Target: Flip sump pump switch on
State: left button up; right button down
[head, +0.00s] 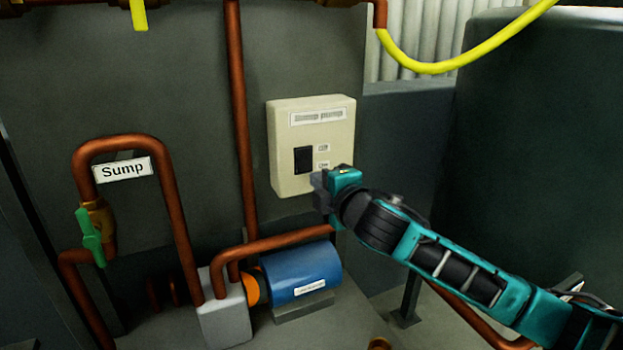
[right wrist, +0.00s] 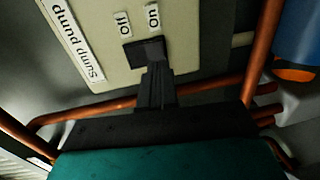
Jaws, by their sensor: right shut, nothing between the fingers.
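The sump pump switch box (head: 285,125) is a cream panel on the dark wall in the head view. Its black rocker switch (head: 303,160) has two small labels on its right side, too small to read in that view. In the right wrist view the same box (right wrist: 100,35) shows tilted, with "Off" and "On" labels beside the dark switch (right wrist: 131,56). My right gripper (head: 318,190) is at the box's lower right, just below the switch. Its closed, empty fingers (right wrist: 154,52) overlap part of the switch; I cannot tell whether they touch it. My left gripper is out of view.
Copper pipes (head: 238,110) run left of and below the box. A blue pump motor (head: 300,270) stands beneath it. A green-handled valve (head: 92,238) and a "Sump" sign (head: 123,169) are at left. A large dark tank (head: 540,130) fills the right.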

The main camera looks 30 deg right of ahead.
aim_at(305, 170)
jog(key=w, duration=0.3)
jog(key=shift+w+d+f+b, duration=0.1)
jog(key=shift+w+f+b, duration=0.15)
jog(key=shift+b, duration=0.15)
jog(key=shift+w, duration=0.45)
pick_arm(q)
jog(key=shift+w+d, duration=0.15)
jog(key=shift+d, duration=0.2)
